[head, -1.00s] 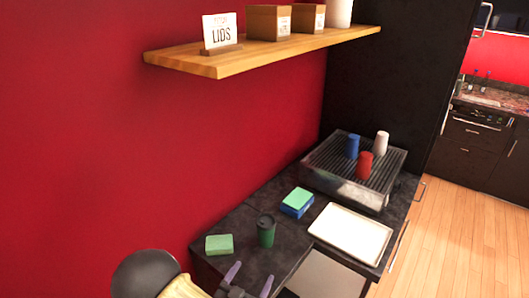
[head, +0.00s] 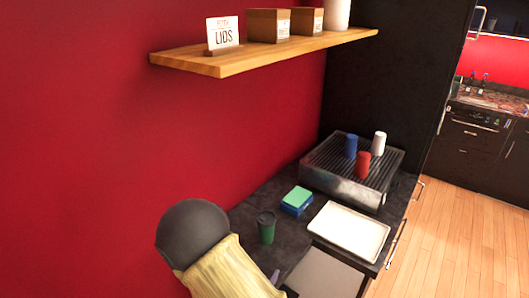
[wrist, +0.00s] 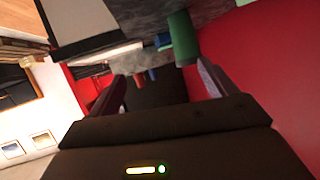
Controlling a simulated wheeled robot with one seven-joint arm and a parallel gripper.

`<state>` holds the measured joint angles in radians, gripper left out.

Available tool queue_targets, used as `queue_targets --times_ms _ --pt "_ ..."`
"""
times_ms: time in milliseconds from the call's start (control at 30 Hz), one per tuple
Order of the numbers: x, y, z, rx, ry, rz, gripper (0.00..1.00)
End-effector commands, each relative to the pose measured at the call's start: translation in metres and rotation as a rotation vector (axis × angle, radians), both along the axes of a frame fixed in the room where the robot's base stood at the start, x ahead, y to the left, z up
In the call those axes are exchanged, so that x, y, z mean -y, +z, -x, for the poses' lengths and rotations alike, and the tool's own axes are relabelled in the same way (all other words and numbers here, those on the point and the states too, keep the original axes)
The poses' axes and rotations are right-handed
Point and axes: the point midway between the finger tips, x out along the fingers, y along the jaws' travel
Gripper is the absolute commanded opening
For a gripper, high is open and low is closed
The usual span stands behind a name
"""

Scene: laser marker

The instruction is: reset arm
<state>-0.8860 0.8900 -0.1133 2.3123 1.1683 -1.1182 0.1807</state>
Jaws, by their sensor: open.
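My gripper (wrist: 162,88) is open, with its two dark fingers apart and nothing between them in the wrist view. In the head view my arm's dark round joint and yellowish link fill the lower middle, and the gripper is mostly hidden beyond them. Only a small purple fingertip shows there. A dark green cup with a black lid (head: 266,227) stands upright on the dark counter (head: 262,198), just beyond my arm. In the wrist view the green cup (wrist: 183,40) shows close past the right finger, apart from it.
A green block on a blue one (head: 297,200) and a white tray (head: 349,232) lie on the counter. A slatted metal rack (head: 345,185) holds blue, red and white cups. A wooden shelf (head: 265,55) with boxes juts from the red wall. Wooden floor on the right is clear.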

Motion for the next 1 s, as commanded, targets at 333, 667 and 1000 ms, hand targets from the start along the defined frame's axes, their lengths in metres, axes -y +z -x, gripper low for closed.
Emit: queue_targets --times_ms 333,667,1000 --pt "0.032 0.033 -0.014 -0.350 0.140 -0.238 0.84" --pt "0.094 0.088 0.040 -0.661 0.346 -0.268 0.84" --pt "0.169 0.124 0.125 -0.929 0.430 -0.139 0.84"
